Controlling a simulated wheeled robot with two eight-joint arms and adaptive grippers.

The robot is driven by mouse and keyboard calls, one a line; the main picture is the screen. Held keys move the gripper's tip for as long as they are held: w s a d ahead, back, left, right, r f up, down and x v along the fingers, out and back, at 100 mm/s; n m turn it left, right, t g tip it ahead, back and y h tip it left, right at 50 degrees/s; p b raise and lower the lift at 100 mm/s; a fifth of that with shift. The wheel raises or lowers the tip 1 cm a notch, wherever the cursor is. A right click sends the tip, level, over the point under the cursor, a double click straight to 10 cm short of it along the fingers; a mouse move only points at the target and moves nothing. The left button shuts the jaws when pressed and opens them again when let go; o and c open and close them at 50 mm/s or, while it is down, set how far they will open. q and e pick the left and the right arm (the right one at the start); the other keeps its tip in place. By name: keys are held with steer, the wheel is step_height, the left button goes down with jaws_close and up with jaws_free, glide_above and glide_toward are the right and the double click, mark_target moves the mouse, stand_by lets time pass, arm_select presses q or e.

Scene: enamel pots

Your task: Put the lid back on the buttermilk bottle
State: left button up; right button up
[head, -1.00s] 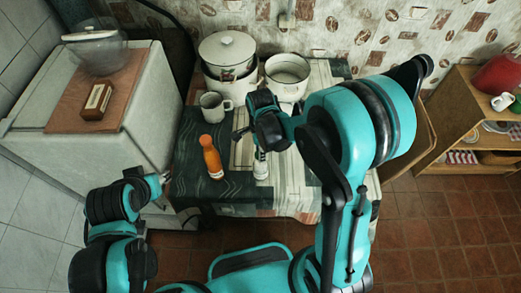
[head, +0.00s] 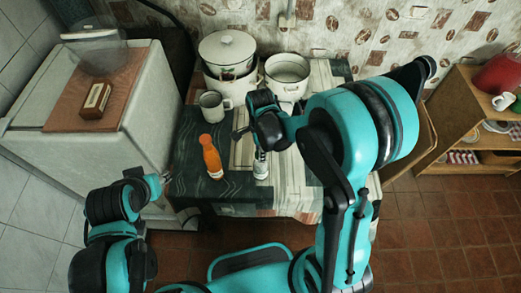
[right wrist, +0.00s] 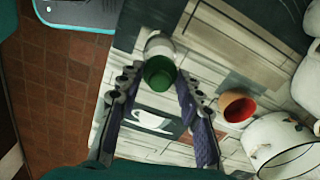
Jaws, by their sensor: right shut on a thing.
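A white bottle (head: 261,168), apparently the buttermilk bottle, stands upright near the front of the table, below my right gripper. It also shows in the right wrist view (right wrist: 160,44), partly covered by the green lid (right wrist: 159,74). My right gripper (right wrist: 158,80) has the lid between its fingertips, over the bottle's top. I cannot tell whether lid and bottle touch. In the head view the right gripper (head: 252,137) hides most of the lid area. My left gripper (head: 163,178) is left of the table, away from the bottle; its finger opening is unclear.
An orange bottle (head: 212,158) stands left of the white bottle. A grey mug (head: 213,105), a lidded pot (head: 228,58) and an open pot (head: 287,76) stand behind. A small tan vessel with red inside (right wrist: 238,107) is close to my right fingers. The table's front edge is near.

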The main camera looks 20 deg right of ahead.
steer(key=o, duration=1.3)
steer(key=shift+r, duration=0.1)
steer(key=shift+r+p, duration=2.55)
steer(key=shift+r, duration=0.9)
jaws_close()
